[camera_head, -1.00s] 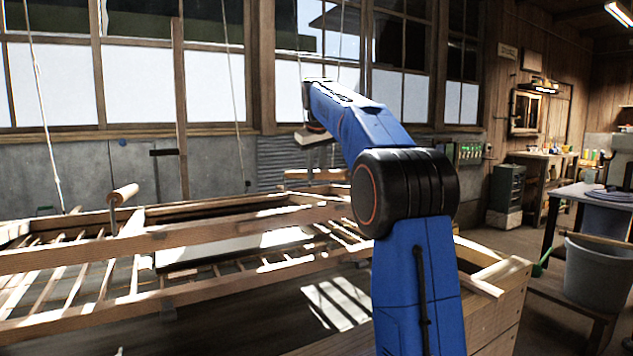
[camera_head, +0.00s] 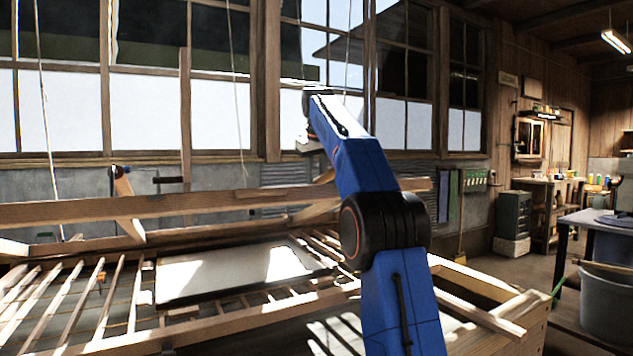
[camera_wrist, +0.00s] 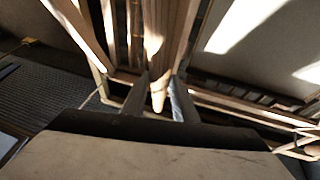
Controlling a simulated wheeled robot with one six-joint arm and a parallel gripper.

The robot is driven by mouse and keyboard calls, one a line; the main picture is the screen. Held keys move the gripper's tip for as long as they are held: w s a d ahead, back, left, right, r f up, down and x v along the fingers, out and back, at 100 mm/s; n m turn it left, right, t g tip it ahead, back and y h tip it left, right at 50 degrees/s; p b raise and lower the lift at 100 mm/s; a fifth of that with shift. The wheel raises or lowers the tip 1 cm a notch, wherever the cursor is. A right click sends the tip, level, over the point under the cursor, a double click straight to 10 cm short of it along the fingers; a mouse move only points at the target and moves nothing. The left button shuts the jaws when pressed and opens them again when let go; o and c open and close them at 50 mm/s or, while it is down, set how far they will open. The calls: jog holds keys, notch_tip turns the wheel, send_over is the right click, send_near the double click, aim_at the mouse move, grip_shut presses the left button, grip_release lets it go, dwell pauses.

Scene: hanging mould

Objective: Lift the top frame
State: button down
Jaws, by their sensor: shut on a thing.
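The top frame (camera_head: 220,200) is a light wooden frame. Its long near rail crosses the head view, raised clear of a slatted lower frame (camera_head: 118,295), with a gap between them. In the wrist view, my gripper (camera_wrist: 158,98) has its two fingers on either side of a rounded wooden handle (camera_wrist: 157,85) and is shut on it. The handle runs up the picture towards the wooden rails. In the head view, my blue arm covers part of the frame's right side, and the fingertips cannot be made out.
A pale flat panel (camera_head: 235,272) lies on the slats under the raised frame. A wooden box edge (camera_head: 490,305) stands at the right front. Thin cords (camera_head: 46,130) hang before the windows. A grey bin (camera_head: 608,305) stands by a table at far right.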

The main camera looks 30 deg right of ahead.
jog(key=c, duration=1.5)
grip_release()
jog(key=shift+r, duration=0.1)
jog(key=shift+v, duration=2.45)
jog(key=s+a, duration=0.1)
jog(key=s, duration=0.2)
jog(key=s+a, duration=0.2)
jog(key=s, duration=0.2)
jog(key=s+a, duration=0.2)
jog(key=s, duration=0.2)
jog(key=shift+a, duration=0.1)
jog(key=shift+c, duration=0.4)
